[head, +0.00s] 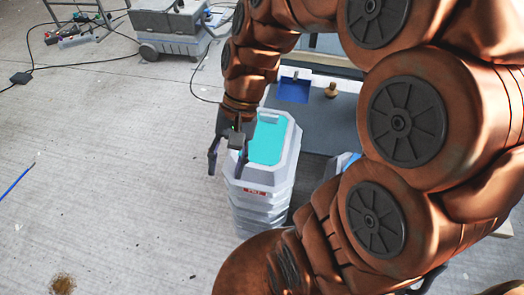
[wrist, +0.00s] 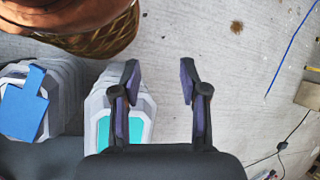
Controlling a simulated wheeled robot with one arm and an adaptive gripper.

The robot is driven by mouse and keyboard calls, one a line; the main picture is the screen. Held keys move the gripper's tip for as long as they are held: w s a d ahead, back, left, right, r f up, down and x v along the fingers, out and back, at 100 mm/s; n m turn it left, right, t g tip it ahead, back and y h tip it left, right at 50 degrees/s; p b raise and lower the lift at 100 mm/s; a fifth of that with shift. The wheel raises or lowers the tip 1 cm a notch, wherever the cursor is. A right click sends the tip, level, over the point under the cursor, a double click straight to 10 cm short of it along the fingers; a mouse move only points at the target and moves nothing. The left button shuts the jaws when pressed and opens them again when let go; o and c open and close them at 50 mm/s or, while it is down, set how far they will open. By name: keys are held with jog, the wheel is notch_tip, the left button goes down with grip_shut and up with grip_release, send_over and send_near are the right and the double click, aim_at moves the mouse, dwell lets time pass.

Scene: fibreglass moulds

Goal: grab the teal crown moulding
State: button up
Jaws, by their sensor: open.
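A flat teal piece (head: 267,140), the only teal thing in view, lies in the top of a stack of pale grey crates (head: 262,210). I cannot make out a moulding profile on it. My gripper (head: 227,165) is open and empty, pointing down at the left side of the stack's top. In the wrist view the teal piece (wrist: 124,132) shows beside and partly behind the left finger of my gripper (wrist: 159,78). The lower part of the teal piece is hidden there by the gripper body.
A second grey stack with a blue piece (wrist: 24,103) stands beside the first. A dark grey table (head: 322,122) behind bears a blue square (head: 294,89) and a wooden knob (head: 331,90). A grey toolbox (head: 168,18) stands at the back. The floor at left is mostly clear.

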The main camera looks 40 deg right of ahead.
jog(key=w+d+f+m+t+y+b, duration=0.2)
jog(key=w+d+f+m+y+b, duration=0.3)
jog(key=w, duration=0.5)
jog(key=m+t+y+b, duration=0.1)
jog(key=m+t+b, duration=0.65)
jog(key=m, duration=0.35)
send_over(273, 115)
jog(key=s+a, duration=0.4)
jog(key=a, duration=0.3)
notch_tip(273, 115, down, 10)
jog(key=shift+f, duration=0.2)
jog(key=d+f+m+t+b, duration=0.1)
jog(key=d, duration=0.2)
jog(key=d+f+m+t+b, duration=0.1)
jog(key=d+f+m, duration=0.1)
jog(key=d, duration=0.2)
jog(key=d+f+m+t+h+b, duration=0.1)
jog(key=d+f+m, duration=0.1)
jog(key=d, duration=0.1)
jog(key=shift+s+d, duration=0.2)
jog(key=shift+d, duration=0.2)
jog(key=shift+b+x, duration=0.75)
jog(key=shift+x, duration=3.05)
jog(key=shift+f, duration=0.1)
grip_shut()
